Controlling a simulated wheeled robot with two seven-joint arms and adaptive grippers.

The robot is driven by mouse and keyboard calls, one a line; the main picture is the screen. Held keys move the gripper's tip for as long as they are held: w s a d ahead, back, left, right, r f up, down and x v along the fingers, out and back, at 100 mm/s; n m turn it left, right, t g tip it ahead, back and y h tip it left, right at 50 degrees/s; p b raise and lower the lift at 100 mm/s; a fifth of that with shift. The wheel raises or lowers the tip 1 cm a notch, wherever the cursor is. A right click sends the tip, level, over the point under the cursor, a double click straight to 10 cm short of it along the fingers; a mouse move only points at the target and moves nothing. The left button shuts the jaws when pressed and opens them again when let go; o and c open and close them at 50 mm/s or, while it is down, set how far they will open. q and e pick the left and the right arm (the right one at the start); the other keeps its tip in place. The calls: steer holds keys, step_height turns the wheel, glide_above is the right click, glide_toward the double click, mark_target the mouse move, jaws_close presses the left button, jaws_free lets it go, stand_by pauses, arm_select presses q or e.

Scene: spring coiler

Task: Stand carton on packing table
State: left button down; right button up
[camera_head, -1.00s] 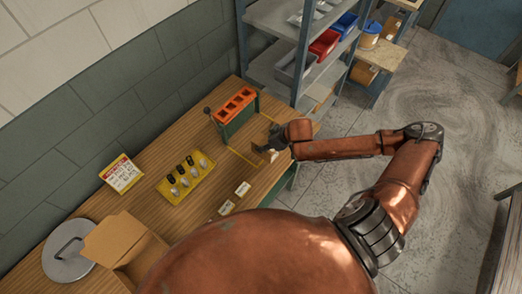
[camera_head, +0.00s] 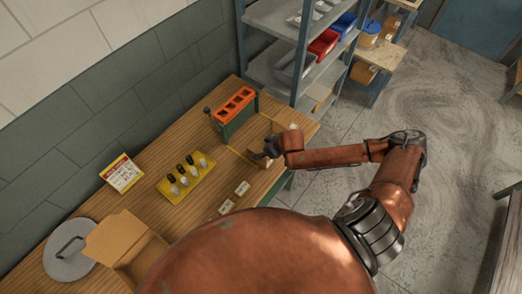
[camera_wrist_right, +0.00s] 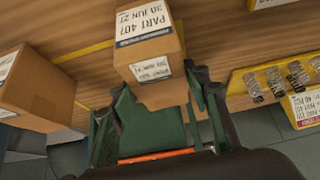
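A brown carton with a white "PART 407" label (camera_wrist_right: 147,45) shows in the right wrist view between and just beyond the fingers of my right gripper (camera_wrist_right: 158,98). Whether both fingers touch it is unclear. In the head view my right gripper (camera_head: 262,152) is low over the far right part of the wooden packing table (camera_head: 150,165); its own wrist partly hides the carton. A second labelled carton (camera_wrist_right: 32,92) stands at the left of the wrist view, apart from the gripper. My left gripper is not in view.
An orange-and-green fixture (camera_head: 236,110) stands just behind the right gripper.

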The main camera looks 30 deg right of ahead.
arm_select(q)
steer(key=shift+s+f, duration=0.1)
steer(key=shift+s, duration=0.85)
arm_select(e)
steer(key=o, duration=0.4)
steer(key=shift+c, duration=0.2)
steer(key=shift+r, duration=0.15)
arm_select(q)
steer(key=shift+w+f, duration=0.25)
arm_select(e)
steer(key=v, duration=1.2)
steer(key=shift+a, duration=0.1)
